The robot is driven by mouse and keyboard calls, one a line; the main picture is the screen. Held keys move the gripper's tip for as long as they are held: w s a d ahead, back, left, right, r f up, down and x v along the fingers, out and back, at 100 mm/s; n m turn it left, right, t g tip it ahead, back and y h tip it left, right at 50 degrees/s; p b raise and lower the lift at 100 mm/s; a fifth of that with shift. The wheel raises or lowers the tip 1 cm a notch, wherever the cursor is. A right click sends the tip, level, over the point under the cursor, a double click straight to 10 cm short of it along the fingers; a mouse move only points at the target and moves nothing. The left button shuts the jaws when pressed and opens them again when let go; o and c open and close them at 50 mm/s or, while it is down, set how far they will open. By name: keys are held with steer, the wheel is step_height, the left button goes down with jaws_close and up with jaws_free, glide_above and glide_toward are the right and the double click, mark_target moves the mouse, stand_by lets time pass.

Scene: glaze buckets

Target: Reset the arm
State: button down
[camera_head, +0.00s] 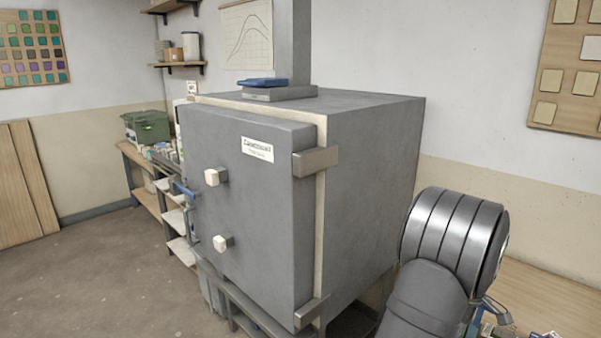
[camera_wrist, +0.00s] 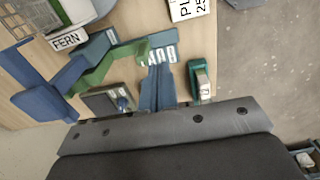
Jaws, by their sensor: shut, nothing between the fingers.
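In the wrist view my gripper (camera_wrist: 170,124) shows as a dark grey bar with bolts across the lower part of the picture. It is shut, with nothing held. It is over the edge of a wooden tabletop (camera_wrist: 33,55), which carries several loose items. I cannot tell how high above them it is. In the head view my arm is at the lower right, beside the kiln, and the gripper itself cannot be made out there.
A large grey kiln (camera_head: 372,170) with a shut door (camera_head: 262,215) fills the middle. In the wrist view, a white FERN label (camera_wrist: 68,41), blue and green pieces and a small green-and-white object (camera_wrist: 201,82) lie on the table. Bare floor (camera_wrist: 262,65) shows at right.

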step_height(320, 180, down, 4)
steer(key=shift+w+d, duration=0.1)
steer(key=shift+s+a+f, duration=0.25)
steer(key=shift+s+a, duration=1)
step_height(320, 180, up, 8)
steer(key=shift+s+a+f, duration=0.25)
steer(key=shift+s+a, duration=0.05)
steer(key=c, duration=2.2)
jaws_free()
